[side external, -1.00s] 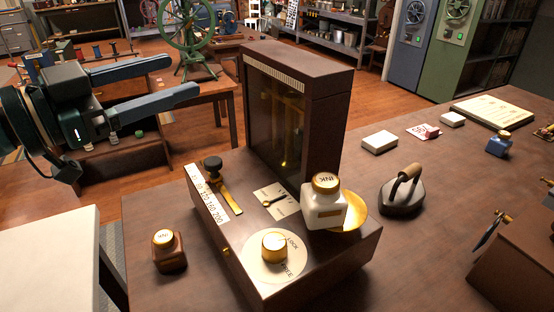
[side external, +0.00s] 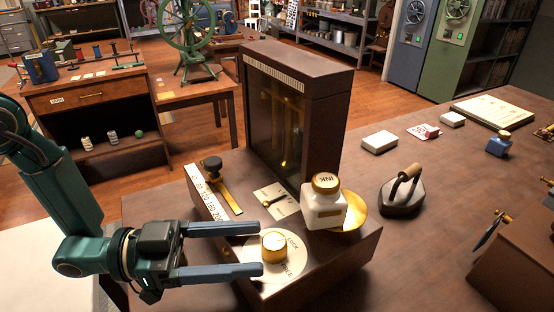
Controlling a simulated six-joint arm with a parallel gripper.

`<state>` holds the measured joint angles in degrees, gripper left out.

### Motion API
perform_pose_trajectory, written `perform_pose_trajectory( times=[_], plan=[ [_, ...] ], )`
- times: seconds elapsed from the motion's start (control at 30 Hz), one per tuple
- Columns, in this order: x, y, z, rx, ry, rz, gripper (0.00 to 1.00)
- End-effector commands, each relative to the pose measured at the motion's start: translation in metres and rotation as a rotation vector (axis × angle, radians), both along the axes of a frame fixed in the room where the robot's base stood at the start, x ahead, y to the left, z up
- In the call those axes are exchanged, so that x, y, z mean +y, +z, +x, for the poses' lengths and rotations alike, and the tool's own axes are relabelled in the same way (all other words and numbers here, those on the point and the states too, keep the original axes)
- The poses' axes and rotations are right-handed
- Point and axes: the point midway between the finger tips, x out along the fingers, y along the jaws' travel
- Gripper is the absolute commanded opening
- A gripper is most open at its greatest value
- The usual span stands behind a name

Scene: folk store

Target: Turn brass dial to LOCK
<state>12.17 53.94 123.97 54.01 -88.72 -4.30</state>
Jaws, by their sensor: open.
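The brass dial (side external: 274,246) is a round gold knob on a pale disc (side external: 287,273) on top of the dark wooden balance box. The disc carries the words LOCK, at the knob's upper right, and FREE, below it. The pointer's exact heading is too small to read. My gripper (side external: 261,249) is open, its two blue-grey fingers reaching in from the left. One fingertip lies on the far side of the knob and the other on the near side. I cannot tell whether they touch it. The near finger hides part of the disc.
A white ink jar (side external: 324,206) sits on a brass pan (side external: 354,213) right of the dial. A tall glazed case (side external: 290,115) rises behind. A slider (side external: 222,185) stands at the box's left. A flat iron (side external: 402,196) and white boxes lie further right.

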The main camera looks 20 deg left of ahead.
Motion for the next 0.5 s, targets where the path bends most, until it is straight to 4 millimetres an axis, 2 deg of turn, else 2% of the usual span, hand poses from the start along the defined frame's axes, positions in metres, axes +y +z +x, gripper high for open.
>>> perform_pose_trajectory(
  times=[0.3, 0.5],
  plan=[
    [-0.035, 0.001, 0.015, -0.005, -0.003, 0.001, 0.70],
    [-0.042, 0.001, 0.019, -0.002, 0.001, 0.000, 0.70]
  ],
)
